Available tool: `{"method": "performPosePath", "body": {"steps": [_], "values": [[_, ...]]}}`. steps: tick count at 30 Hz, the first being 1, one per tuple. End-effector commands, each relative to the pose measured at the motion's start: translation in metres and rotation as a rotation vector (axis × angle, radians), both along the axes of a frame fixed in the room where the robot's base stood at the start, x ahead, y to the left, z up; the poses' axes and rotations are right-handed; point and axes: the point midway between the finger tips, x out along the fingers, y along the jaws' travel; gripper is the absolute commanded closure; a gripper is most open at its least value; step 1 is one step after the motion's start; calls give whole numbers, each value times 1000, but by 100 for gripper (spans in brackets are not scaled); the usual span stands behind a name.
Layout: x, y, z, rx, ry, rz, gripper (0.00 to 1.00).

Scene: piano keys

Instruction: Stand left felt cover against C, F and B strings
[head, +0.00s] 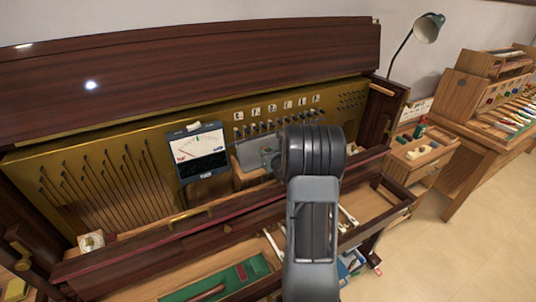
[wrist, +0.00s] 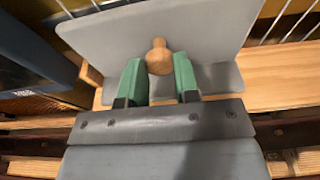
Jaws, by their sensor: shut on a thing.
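The felt cover is a grey panel (wrist: 105,38) with a round wooden knob (wrist: 159,56). In the wrist view my gripper (wrist: 158,82) has its green fingers on both sides of the knob, shut on it. The panel stands out in front of the fingers, above a pale wooden ledge (wrist: 270,88). In the head view part of the grey cover (head: 257,152) shows left of my dark wrist, in front of the strings (head: 262,127). Strings also show beside the panel in the wrist view (wrist: 288,22). I cannot tell whether the cover touches them. My fingers are hidden in the head view.
A meter (head: 200,152) stands close left of the cover. White letter tags (head: 270,108) line the gold plate (head: 65,145) above the strings. A white block (head: 91,241) sits at the left end. A green-lined tray (head: 215,283) lies in front; a lamp (head: 427,27) stands right.

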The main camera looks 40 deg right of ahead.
Motion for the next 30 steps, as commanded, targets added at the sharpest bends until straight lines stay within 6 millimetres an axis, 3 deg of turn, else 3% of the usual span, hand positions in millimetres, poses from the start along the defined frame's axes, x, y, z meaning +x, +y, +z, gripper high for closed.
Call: {"method": "performPosePath", "body": {"steps": [30], "values": [[18, -3, 0, 0, -1, 1, 100]]}}
